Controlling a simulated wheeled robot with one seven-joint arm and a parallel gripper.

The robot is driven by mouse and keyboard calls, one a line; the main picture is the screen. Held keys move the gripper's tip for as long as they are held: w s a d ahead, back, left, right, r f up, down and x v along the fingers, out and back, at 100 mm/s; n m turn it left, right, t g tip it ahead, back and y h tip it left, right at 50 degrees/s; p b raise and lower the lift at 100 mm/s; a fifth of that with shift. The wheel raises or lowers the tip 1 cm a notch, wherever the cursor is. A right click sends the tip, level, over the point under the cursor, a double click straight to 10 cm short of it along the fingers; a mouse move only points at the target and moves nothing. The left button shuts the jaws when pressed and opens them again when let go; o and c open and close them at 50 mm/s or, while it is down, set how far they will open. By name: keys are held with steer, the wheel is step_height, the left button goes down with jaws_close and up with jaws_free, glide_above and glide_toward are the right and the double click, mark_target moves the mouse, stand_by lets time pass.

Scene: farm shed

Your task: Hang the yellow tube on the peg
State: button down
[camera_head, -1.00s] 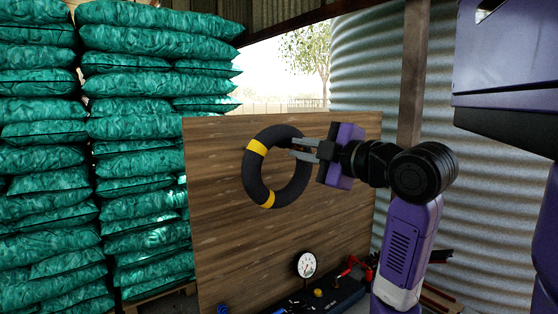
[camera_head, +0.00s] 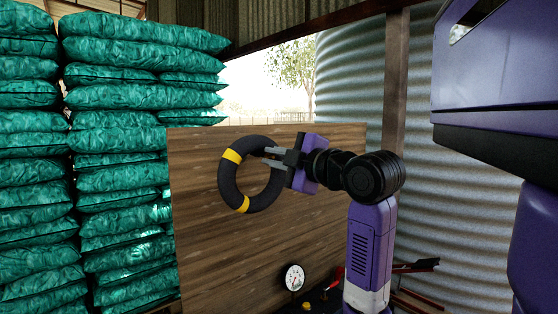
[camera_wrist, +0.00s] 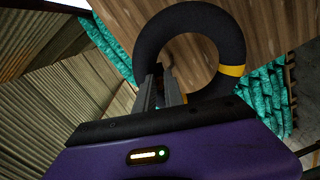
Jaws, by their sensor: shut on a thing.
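A dark ring-shaped tube with yellow bands (camera_head: 226,188) stands upright in front of a wooden board (camera_head: 320,222) in the head view. My gripper (camera_head: 270,158) is shut on the tube's upper right side. In the wrist view the tube (camera_wrist: 236,48) shows beyond the fingers (camera_wrist: 163,90), with one yellow band at its right. The board shows through the ring's opening. I see no peg in either view; it may be hidden behind the tube or the gripper. I cannot tell whether the tube touches the board.
Stacked green sacks (camera_head: 120,180) stand left of the board. A gauge (camera_head: 293,278) and tools lie low in front of it. A wooden post (camera_head: 396,90) and a corrugated tank (camera_head: 350,70) are behind at the right.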

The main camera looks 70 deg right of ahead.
steer(key=shift+f+b+x, duration=0.1)
steer(key=shift+b+x, duration=0.15)
steer(key=shift+x, duration=1.2)
steer(key=shift+f+b+x, duration=0.15)
steer(key=shift+b+x, duration=0.05)
steer(key=shift+x, duration=1.3)
steer(key=shift+w+d+f+b, duration=0.25)
steer(key=shift+w+f+b, duration=0.1)
steer(key=shift+w+f, duration=0.1)
steer(key=shift+w+d+f+b, duration=0.3)
steer(key=shift+w+f+b, duration=0.05)
steer(key=shift+w+f, duration=0.1)
steer(key=shift+s, duration=0.15)
steer(key=c, duration=1.4)
jaws_free()
steer(key=shift+o, duration=0.2)
steer(key=b+v, duration=0.1)
steer(key=v, duration=0.6)
steer(key=shift+s+a, duration=0.25)
steer(key=shift+s, duration=0.1)
